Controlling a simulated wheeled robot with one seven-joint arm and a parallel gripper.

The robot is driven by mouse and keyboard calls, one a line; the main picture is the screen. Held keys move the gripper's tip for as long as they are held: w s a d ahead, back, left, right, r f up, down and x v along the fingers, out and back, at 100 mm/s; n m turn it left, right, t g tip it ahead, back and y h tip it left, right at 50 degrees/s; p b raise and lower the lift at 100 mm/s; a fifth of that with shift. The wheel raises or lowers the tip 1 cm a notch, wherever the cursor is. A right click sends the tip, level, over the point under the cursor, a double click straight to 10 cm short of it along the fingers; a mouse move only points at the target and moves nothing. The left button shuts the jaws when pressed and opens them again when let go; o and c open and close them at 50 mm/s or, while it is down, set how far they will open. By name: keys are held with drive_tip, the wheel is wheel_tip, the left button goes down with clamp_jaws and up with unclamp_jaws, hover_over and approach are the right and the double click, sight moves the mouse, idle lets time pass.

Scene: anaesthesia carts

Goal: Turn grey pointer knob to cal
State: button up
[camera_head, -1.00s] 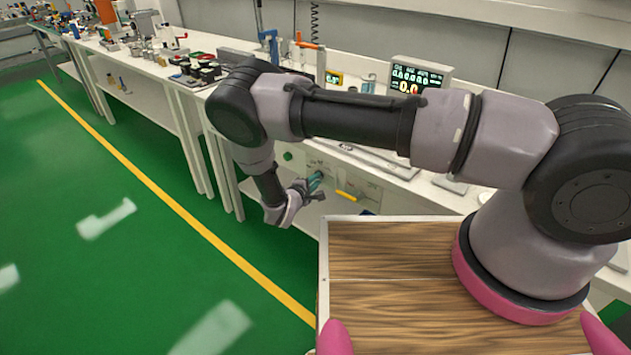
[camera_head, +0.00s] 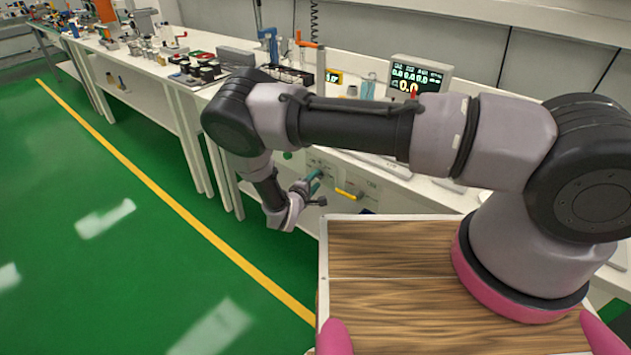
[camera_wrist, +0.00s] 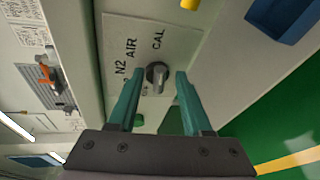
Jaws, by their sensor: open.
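The grey pointer knob (camera_wrist: 157,76) sits on a pale panel plate (camera_wrist: 120,32) in the wrist view. CAL, AIR and N2 are printed around it, and a further label beside the knob is partly hidden. I cannot tell for sure which mark the pointer faces. My gripper (camera_wrist: 158,84) is open, with one teal finger on each side of the knob in the picture. A gap shows on both sides, and I see no contact. In the head view, my gripper (camera_head: 317,187) is low at the bench front, and the knob is too small to make out.
A yellow handle (camera_head: 348,194) is on the bench front to the right of my gripper. A green round part (camera_head: 287,155) is to its left. The white bench (camera_head: 190,103) carries lab gear and a display unit (camera_head: 418,76). Open green floor (camera_head: 110,260) lies left.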

drive_tip(key=v, duration=1)
drive_tip(key=shift+s, duration=0.25)
drive_tip(key=shift+a+r, duration=0.1)
drive_tip(key=w+d+r+m+g, duration=0.1)
drive_tip(key=d+r+m+g, duration=0.4)
drive_tip(key=r, duration=0.6)
drive_tip(key=w+d+r+m+g, duration=0.1)
drive_tip(key=d+r+m+g, duration=0.2)
drive_tip(key=d+r, duration=0.55)
drive_tip(key=d+r+m+g, duration=0.4)
drive_tip(key=d+r+m, duration=0.1)
drive_tip(key=r, duration=0.7)
drive_tip(key=s+d+r+m+t+y, duration=0.1)
drive_tip(key=s+d+r+m+y, duration=0.1)
drive_tip(key=s+d+r, duration=0.2)
drive_tip(key=s+d+r+m+t+y, duration=0.2)
drive_tip(key=s+r, duration=0.6)
drive_tip(key=r, duration=0.4)
drive_tip(key=s+d+r+m+t+y, duration=0.1)
drive_tip(key=s+d+r+y, duration=0.3)
drive_tip(key=r, duration=0.4)
drive_tip(key=shift+s+d+r+m+t, duration=0.45)
drive_tip(key=shift+s+d, duration=0.35)
drive_tip(key=shift+s, duration=0.35)
drive_tip(key=shift+f, duration=0.1)
drive_tip(key=shift+c, duration=0.3)
